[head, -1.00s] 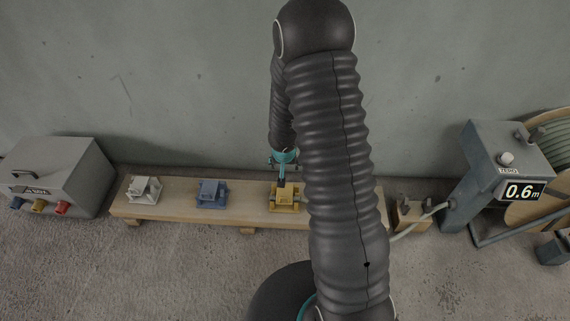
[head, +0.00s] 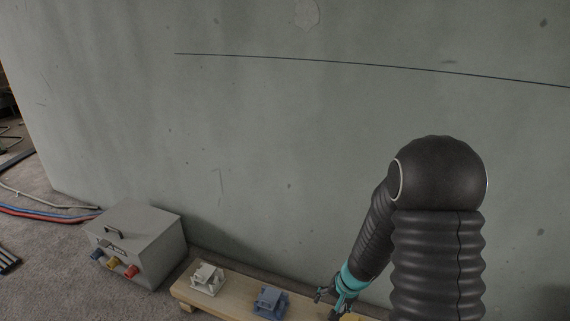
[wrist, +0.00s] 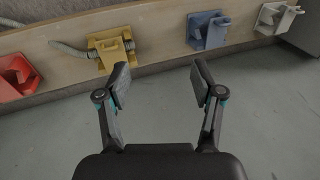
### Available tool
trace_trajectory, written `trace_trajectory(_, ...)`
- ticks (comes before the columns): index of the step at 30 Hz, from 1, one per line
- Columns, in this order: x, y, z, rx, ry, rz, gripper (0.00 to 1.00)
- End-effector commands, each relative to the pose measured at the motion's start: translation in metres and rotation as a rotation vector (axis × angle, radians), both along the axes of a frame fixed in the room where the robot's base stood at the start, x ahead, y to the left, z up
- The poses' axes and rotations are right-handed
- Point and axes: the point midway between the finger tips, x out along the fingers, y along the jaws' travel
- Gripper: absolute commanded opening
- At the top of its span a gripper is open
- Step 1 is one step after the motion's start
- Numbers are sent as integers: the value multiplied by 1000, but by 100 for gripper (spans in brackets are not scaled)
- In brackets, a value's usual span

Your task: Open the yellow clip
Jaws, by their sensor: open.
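The yellow clip (wrist: 111,49) is mounted on the wooden board left of centre in the wrist view. A grey corrugated conduit (wrist: 70,50) runs into its left side. Whether the clip's latch is open or shut I cannot tell. My gripper (wrist: 158,80) is open and empty, its two fingers spread apart. The left fingertip overlaps the picture just below the clip; I see no contact. In the head view my gripper (head: 336,297) is low, right of centre, and only a sliver of the yellow clip (head: 351,317) shows at the bottom edge.
A blue clip (wrist: 207,30) and a white clip (wrist: 277,17) sit to the right on the board (wrist: 160,20); a red clip (wrist: 17,77) is at left. A grey box (head: 138,247) with coloured connectors stands beside the board's end. A wall rises behind.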

Motion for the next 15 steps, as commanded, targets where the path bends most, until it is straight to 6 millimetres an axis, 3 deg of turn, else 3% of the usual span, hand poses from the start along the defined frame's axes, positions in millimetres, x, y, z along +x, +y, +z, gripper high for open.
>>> trace_trajectory(7, -44, 17, 73, 39, 42, 114, 67)
trace_trajectory(15, -102, 12, 147, -32, 64, 226, 67)
